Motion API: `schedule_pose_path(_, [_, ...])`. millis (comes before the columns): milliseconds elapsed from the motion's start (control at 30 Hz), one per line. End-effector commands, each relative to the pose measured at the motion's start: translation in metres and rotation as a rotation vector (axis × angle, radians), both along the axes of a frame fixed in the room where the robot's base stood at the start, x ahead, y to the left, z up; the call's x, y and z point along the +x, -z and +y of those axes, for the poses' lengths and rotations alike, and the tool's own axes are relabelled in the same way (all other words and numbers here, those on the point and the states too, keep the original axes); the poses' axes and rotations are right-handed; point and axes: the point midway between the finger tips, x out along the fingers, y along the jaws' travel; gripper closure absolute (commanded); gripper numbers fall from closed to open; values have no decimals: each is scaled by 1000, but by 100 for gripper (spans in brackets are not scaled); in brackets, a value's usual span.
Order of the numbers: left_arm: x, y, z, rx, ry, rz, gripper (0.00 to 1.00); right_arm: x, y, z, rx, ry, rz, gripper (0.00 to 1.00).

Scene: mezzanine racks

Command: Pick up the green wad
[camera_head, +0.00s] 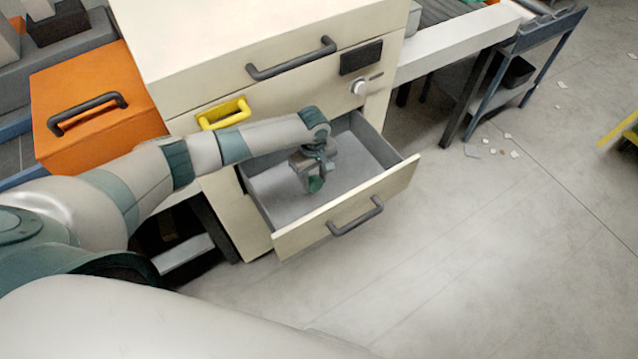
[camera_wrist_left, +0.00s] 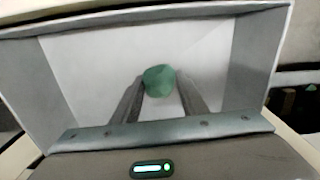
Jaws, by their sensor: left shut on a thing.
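The green wad (camera_wrist_left: 160,81) is a small rounded lump between my left gripper's fingertips in the left wrist view. In the head view, the wad (camera_head: 316,184) shows just below the fingers. My left gripper (camera_head: 313,172) is shut on it, inside the open drawer (camera_head: 269,192). The grey drawer floor lies below; I cannot tell whether the wad touches it. The gripper hides part of the wad in the head view. My right gripper is not in view.
The drawer's cream front (camera_head: 345,212) and side walls surround the gripper. The cream cabinet (camera_head: 230,45) rises behind it, with a yellow handle (camera_head: 224,115). An orange box (camera_head: 95,105) stands at the left. The floor at the right is mostly clear, with scattered scraps.

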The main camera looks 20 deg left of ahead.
Motion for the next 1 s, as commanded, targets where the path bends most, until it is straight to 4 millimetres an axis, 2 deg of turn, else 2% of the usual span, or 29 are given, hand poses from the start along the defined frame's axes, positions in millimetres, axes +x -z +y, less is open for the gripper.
schedule_pose_path(33, [1, -7, 3, 1, -1, 1, 81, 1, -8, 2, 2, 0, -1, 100])
schedule_pose_path(100, [2, -11, 6, 1, -1, 1, 81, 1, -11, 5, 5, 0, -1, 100])
schedule_pose_path(367, [4, -14, 9, 1, 0, 1, 81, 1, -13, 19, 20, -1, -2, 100])
schedule_pose_path(833, [4, -14, 9, 0, 1, 0, 81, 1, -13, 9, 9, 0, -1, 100])
schedule_pose_path(1000, [9, -27, 4, 0, 30, -4, 81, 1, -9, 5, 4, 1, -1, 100])
